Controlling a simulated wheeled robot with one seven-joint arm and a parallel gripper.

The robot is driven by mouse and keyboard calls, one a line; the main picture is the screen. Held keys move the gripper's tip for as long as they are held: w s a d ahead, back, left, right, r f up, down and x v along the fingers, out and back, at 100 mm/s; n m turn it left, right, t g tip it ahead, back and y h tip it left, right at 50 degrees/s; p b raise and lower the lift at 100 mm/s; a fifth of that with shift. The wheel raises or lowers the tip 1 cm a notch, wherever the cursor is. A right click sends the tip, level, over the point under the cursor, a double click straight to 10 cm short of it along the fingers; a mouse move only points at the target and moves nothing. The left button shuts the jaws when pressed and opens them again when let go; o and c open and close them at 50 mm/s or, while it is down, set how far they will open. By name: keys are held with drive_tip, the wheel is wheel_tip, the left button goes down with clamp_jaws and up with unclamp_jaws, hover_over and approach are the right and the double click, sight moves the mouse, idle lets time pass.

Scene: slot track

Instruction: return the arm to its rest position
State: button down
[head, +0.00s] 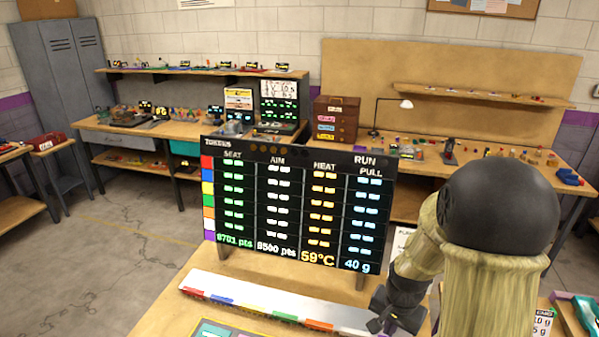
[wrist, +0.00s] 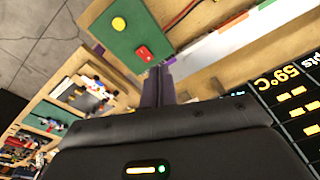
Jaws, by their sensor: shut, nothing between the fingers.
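My gripper (head: 382,322) is low in the head view, over the right end of the white slot track, at the end of my arm, which fills the right foreground. In the wrist view my gripper (wrist: 160,82) shows two slim dark fingers close together with nothing between them. The white track (head: 245,298) runs along the near table with coloured segments on its front edge. It also shows in the wrist view (wrist: 232,42).
A black scoreboard (head: 297,205) stands behind the track, close to my arm. A green panel (wrist: 125,38) with a yellow and a red button lies near the fingers. Cluttered benches line the back wall. Open floor (head: 130,245) lies to the left.

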drive_tip(key=s+a+r+n+t, duration=0.1)
drive_tip(key=s+a+r+n, duration=0.4)
drive_tip(key=s+r+n, duration=0.2)
drive_tip(key=shift+s+a, duration=0.3)
drive_tip(key=shift+s, duration=0.3)
idle(0.5)
